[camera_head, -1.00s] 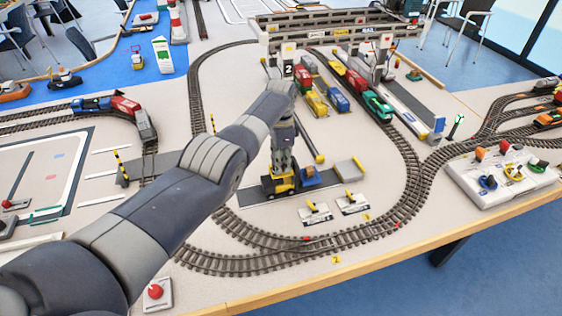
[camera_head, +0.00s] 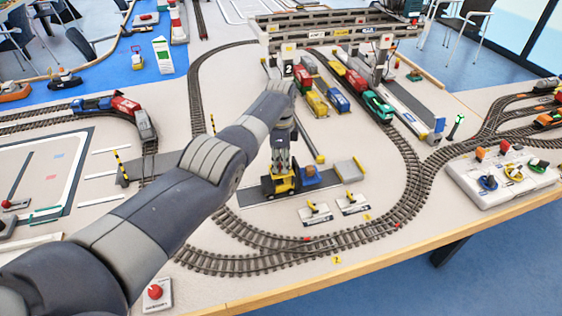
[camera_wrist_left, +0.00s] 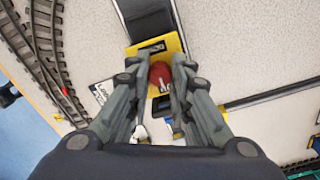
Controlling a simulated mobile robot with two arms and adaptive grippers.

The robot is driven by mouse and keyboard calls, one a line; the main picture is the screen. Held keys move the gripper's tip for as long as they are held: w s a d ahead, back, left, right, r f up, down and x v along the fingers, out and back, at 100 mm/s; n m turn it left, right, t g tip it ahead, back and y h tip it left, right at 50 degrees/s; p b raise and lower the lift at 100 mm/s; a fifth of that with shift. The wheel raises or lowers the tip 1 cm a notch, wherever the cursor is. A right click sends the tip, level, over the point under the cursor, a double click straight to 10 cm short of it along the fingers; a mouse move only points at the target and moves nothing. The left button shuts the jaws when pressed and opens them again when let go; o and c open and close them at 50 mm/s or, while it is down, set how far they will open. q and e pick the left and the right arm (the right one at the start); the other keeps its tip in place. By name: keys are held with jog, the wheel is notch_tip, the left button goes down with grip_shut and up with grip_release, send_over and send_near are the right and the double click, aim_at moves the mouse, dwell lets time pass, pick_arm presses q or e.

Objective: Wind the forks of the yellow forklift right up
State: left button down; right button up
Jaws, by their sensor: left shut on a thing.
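The yellow forklift (camera_head: 280,186) stands on a dark grey strip near the front middle of the table, with a blue block (camera_head: 310,177) beside it on its right. My left gripper (camera_head: 281,168) reaches down onto the forklift from above. In the left wrist view the yellow forklift body (camera_wrist_left: 172,46) lies under the fingers. My left gripper (camera_wrist_left: 161,78) is shut on a red knob (camera_wrist_left: 160,74) on top of the forklift. The forks are hidden or too small to make out, so their height cannot be told. My right gripper is not in view.
A curved track (camera_head: 290,262) runs around the front of the forklift. A grey gantry crane (camera_head: 335,33) and several coloured wagons are behind. A white control box (camera_head: 498,177) stands at the right.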

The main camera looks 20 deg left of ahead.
pick_arm(q)
jog(key=c, duration=1.4)
grip_release()
jog(key=shift+c, duration=0.2)
notch_tip(320, 180, up, 12)
